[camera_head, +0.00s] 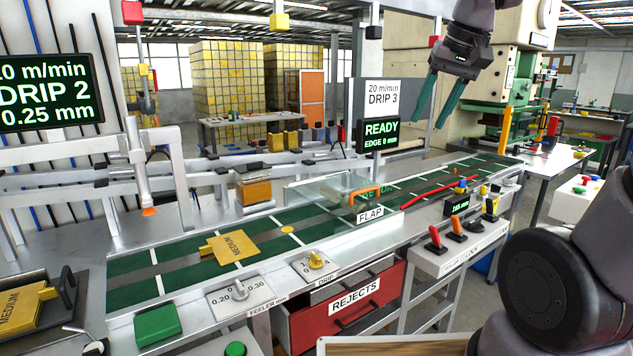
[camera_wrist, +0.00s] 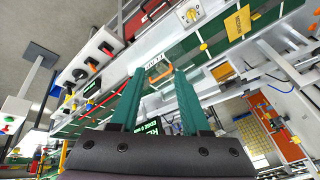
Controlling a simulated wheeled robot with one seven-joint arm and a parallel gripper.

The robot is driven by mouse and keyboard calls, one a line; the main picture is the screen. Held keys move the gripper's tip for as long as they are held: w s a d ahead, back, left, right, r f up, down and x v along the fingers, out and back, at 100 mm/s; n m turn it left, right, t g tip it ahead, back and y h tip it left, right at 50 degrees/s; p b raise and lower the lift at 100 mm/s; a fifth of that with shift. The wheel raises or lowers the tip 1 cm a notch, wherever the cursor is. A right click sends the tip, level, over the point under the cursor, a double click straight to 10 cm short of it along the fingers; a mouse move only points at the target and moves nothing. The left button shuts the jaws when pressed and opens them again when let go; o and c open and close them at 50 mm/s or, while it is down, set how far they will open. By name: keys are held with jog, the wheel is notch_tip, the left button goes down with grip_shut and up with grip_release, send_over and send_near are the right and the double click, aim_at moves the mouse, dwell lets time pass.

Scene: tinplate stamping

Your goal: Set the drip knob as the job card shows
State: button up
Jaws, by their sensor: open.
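The drip knob (camera_head: 316,260) is a small yellow knob on a white plate marked DRIP, on the front rail of the green line. It also shows near the top of the wrist view (camera_wrist: 192,14). I cannot read which mark it points at. The white job card (camera_head: 383,98) reads 20 m/min, DRIP 3. The dark screen (camera_head: 48,95) at the left reads DRIP 2 and 0.25 mm. My gripper (camera_head: 430,122) has green fingers, spread and empty. It hangs high above the far part of the line, right of the card and well away from the knob.
A feeler plate (camera_head: 243,296) with a grey knob lies left of the drip knob. A clear guard with an orange-handled flap (camera_head: 365,198) stands to its right. A yellow MEDIUM plate (camera_head: 234,247) lies on the belt behind. A red REJECTS drawer (camera_head: 345,310) is below.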

jog(key=s+d+m+t, duration=0.2)
jog(key=s+d, duration=0.1)
jog(key=s, duration=0.3)
jog(key=n+g+h, duration=0.2)
jog(key=n+g, duration=0.5)
jog(key=n, duration=0.4)
send_over(316, 255)
notch_tip(316, 255, down, 29)
notch_tip(316, 255, down, 10)
jog(key=shift+f, duration=0.1)
grip_shut()
